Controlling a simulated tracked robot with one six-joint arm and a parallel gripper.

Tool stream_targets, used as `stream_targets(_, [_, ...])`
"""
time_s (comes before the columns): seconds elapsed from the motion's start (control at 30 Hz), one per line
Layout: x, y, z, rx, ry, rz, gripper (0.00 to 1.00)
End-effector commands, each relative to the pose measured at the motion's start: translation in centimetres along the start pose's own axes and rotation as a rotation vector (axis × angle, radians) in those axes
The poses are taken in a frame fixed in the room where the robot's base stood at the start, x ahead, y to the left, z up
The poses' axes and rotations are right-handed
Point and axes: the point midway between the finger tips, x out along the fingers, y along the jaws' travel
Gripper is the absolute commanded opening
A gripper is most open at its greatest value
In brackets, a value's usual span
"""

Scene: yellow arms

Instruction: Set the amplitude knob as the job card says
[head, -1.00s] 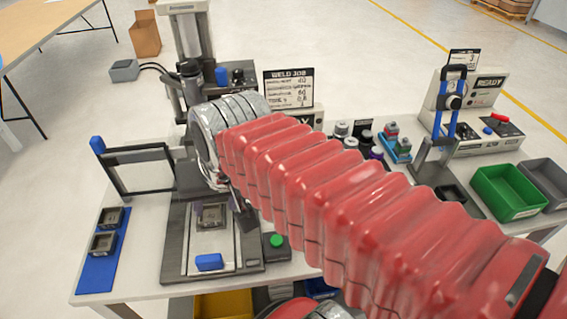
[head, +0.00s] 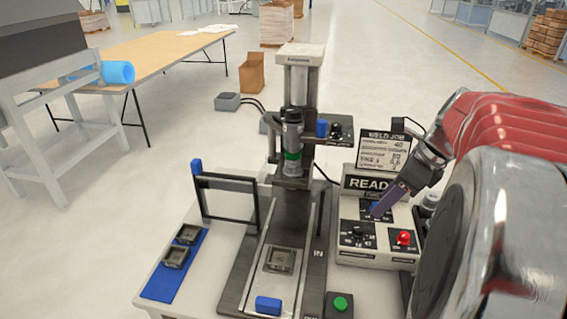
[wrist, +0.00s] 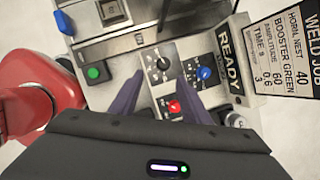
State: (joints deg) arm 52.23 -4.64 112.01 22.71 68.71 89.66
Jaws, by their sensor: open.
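The job card (head: 384,150) stands above the READY display. In the wrist view the card (wrist: 285,65) reads horn nest 40, booster green, amplitude 60, time 0.6, and a last line ending in 3. The control panel below has a black knob (wrist: 163,63), a blue knob (wrist: 204,73) and a red control (wrist: 174,106). The knob labels are too small to read. My gripper (wrist: 160,88) is open above the panel, its purple fingers apart and empty. In the head view a purple finger (head: 390,201) is near the blue knob; contact cannot be told.
The welding press (head: 292,140) stands left of the panel, with a nest on its base plate (head: 258,270). A green button box (head: 340,303) is at its front right. A blue mat (head: 165,289) holds two parts. My arm hides the bench's right side.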

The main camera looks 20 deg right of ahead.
Motion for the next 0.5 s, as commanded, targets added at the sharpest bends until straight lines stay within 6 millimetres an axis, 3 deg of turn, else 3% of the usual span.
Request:
stream_targets(0.13, [-0.25,-1.14,-1.11,0.104,-0.012,0.003,0.42])
stream_targets(0.5, [-0.17,-1.16,-1.08,0.111,-0.013,0.004,0.42])
